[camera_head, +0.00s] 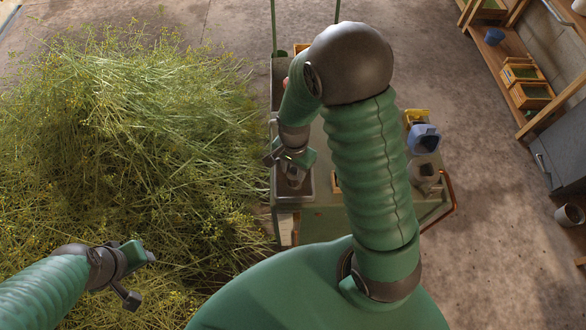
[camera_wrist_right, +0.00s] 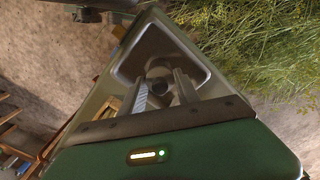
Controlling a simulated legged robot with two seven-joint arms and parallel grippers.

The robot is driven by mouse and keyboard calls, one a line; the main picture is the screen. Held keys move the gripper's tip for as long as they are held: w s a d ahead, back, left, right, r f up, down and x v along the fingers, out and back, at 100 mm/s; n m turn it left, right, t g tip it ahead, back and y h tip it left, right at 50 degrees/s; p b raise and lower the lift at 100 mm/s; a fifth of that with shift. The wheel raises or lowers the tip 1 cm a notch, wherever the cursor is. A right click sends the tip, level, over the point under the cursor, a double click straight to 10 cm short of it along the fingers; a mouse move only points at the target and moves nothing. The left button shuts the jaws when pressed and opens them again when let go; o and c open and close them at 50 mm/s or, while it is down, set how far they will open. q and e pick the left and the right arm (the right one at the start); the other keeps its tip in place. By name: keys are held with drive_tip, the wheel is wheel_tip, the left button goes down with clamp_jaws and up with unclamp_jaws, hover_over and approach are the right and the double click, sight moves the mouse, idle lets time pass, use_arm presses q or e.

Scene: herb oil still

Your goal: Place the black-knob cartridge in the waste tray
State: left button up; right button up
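A metal waste tray (camera_head: 307,188) sits at the left edge of the green cart, and in the right wrist view its basin (camera_wrist_right: 190,52) lies below my gripper. My right gripper (camera_head: 285,160) points down over it. In the right wrist view its two fingers (camera_wrist_right: 160,82) stand apart. A grey round piece with a dark centre, seemingly the black-knob cartridge (camera_wrist_right: 160,88), shows between and below them, inside the basin. I see no clear contact with the fingers. My left gripper (camera_head: 142,278) is open and empty by the herb heap.
A large heap of cut herbs (camera_head: 130,120) fills the left. The cart's right side holds a blue container (camera_head: 424,138) and a grey round vessel (camera_head: 424,170). My right arm hides much of the cart top. Wooden shelves (camera_head: 505,60) stand at the far right.

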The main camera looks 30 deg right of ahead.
drive_tip(key=o, duration=0.4)
drive_tip(key=shift+w+d+f, duration=0.15)
drive_tip(key=shift+w+d, duration=0.05)
drive_tip(key=shift+d, duration=0.1)
wheel_tip(320, 180, up, 12)
drive_tip(key=s+a+f+n+t, duration=0.1)
drive_tip(key=s+a+n, duration=0.3)
drive_tip(key=n, duration=0.9)
drive_tip(key=shift+s+a+f+t, duration=0.2)
drive_tip(key=shift+s+a+t, duration=0.2)
drive_tip(key=shift+a+t, duration=0.35)
